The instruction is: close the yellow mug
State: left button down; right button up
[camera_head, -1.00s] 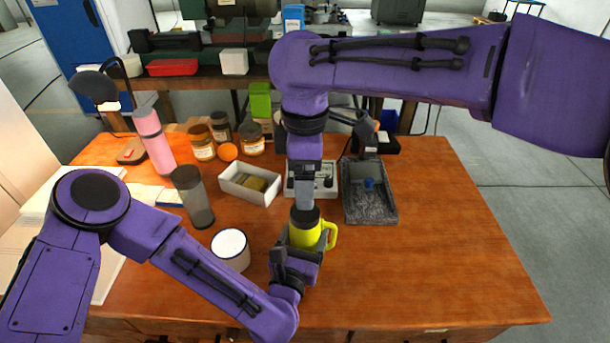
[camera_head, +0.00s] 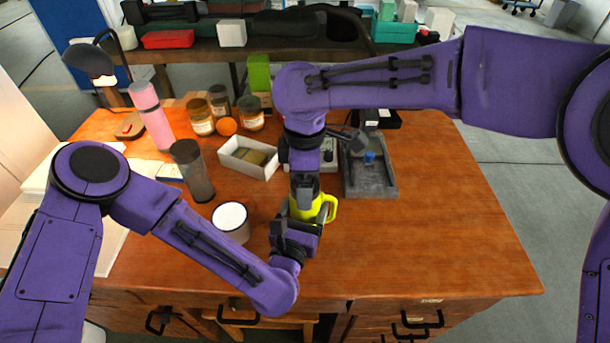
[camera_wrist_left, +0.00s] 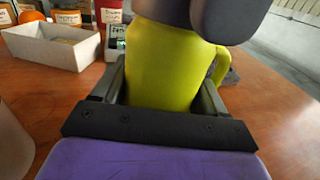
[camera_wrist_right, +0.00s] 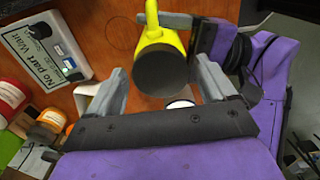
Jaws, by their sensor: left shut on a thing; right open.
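The yellow mug (camera_head: 320,211) stands upright above the front middle of the desk, its handle to the right. My left gripper (camera_head: 302,224) is shut on its body; the left wrist view shows the yellow wall (camera_wrist_left: 165,70) between the fingers. The mug's dark grey round top (camera_wrist_right: 162,72) shows in the right wrist view; it looks like a lid, but I cannot tell how firmly it sits. My right gripper (camera_head: 305,184) points down over the mug. Its fingers are open on either side of the dark top, with visible gaps. The head view partly hides this contact area.
A white cup (camera_head: 231,222) stands close left of the mug. Behind are a grey tumbler (camera_head: 193,172), an open white box (camera_head: 235,163), a control box (camera_wrist_right: 45,52) and a grey tray (camera_head: 372,190). The desk's right side (camera_head: 450,220) is clear.

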jog(key=c, duration=1.1)
jog(key=m, duration=0.4)
jog(key=shift+m, duration=0.4)
jog(key=o, duration=1.2)
jog(key=shift+r, duration=2.3)
jog(key=shift+c, duration=0.5)
